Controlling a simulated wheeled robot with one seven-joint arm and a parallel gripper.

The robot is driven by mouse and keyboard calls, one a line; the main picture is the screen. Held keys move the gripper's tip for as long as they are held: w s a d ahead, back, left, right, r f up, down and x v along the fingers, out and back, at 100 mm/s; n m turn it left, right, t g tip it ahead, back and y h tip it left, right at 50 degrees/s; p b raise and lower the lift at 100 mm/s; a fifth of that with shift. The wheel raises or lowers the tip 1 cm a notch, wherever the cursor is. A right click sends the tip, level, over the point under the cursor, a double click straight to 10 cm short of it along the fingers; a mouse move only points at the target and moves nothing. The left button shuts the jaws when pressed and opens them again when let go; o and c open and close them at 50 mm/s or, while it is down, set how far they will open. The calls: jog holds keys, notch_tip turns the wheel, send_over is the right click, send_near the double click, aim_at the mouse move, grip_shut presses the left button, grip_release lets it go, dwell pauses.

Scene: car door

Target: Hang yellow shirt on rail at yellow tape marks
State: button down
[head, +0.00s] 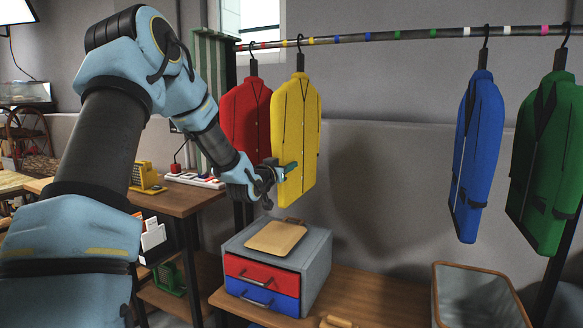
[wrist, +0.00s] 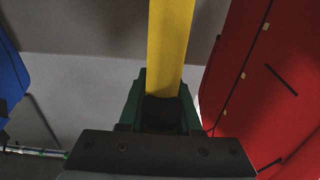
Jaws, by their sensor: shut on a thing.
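The yellow shirt (head: 296,140) hangs upright on its black hanger, just right of the red shirt. Its hook (head: 299,42) is at the height of the rail (head: 415,34); I cannot tell whether it bears on it. Small coloured tape marks run along the rail, and those near the hook are too small to read surely. My gripper (head: 286,171) is at the shirt's left edge, shut on it. In the wrist view the yellow shirt (wrist: 170,45) shows as a narrow strip between the green fingers (wrist: 163,103).
The red shirt (head: 246,115) hangs close on the left; it also shows in the wrist view (wrist: 275,75). The blue shirt (head: 476,150) and green shirt (head: 548,150) hang at right, with a wide gap before them. A drawer box (head: 315,260) and a bin (head: 480,295) stand below.

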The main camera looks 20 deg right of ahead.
jog(key=shift+w+a, duration=0.2)
jog(key=shift+f+b, duration=0.2)
jog(key=shift+b, duration=0.25)
dwell(0.3)
jog(key=c, duration=0.5)
grip_release()
jog(key=shift+f, duration=0.1)
